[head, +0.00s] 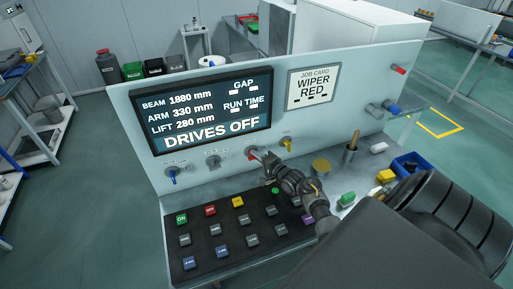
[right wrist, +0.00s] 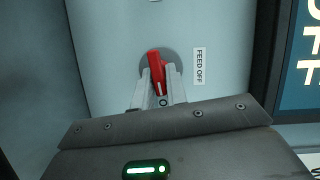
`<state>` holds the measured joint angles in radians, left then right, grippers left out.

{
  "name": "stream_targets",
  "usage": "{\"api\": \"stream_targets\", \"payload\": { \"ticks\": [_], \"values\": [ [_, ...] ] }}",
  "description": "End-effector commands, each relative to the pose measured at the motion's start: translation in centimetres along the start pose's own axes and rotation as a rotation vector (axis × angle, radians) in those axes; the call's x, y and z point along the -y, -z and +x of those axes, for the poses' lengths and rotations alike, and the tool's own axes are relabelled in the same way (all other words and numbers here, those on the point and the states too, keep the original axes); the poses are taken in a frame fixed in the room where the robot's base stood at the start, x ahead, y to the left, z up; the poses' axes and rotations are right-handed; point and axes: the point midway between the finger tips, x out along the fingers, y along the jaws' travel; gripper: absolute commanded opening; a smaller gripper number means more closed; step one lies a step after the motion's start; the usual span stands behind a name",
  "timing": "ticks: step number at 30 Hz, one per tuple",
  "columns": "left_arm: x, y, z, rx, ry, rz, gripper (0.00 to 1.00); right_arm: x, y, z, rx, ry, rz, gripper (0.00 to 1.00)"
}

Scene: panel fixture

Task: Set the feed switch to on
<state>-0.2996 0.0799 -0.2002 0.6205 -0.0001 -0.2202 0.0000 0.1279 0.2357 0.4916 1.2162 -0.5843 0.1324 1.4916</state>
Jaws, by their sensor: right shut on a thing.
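The feed switch (right wrist: 155,62) is a red handle on a round grey base on the upright panel. A label (right wrist: 198,66) beside it reads "FEED OFF". My right gripper (right wrist: 159,88) is shut on the red handle, with one finger on each side, in the right wrist view. In the head view the switch (head: 251,153) sits in the row of knobs below the display, partly hidden by my right gripper (head: 265,159). My left gripper is not in view.
A blue knob (head: 173,175), a grey knob (head: 213,161) and a yellow knob (head: 286,143) share the row. The display (head: 212,110) reads "DRIVES OFF". Several push buttons fill the black keypad (head: 203,250) below.

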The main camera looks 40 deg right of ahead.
Motion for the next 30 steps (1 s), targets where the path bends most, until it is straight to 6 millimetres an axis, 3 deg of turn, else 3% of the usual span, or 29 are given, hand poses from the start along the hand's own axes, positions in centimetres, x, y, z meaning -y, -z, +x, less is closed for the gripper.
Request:
{"api": "stream_targets", "payload": {
  "ticks": [10, 26, 27, 30],
  "values": [
    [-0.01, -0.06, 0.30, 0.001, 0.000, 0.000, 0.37, -0.14, 0.10, 0.01, -0.002, 0.052, 0.122, 0.00],
    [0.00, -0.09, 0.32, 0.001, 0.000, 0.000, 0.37, -0.12, 0.10, 0.02, -0.002, 0.061, 0.144, 0.00],
    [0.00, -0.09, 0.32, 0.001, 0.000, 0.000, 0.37, -0.12, 0.10, 0.02, -0.002, 0.061, 0.144, 0.16],
    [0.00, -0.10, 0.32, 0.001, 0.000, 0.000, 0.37, -0.12, 0.08, 0.02, -0.002, 0.061, 0.143, 0.29]
  ]
}}
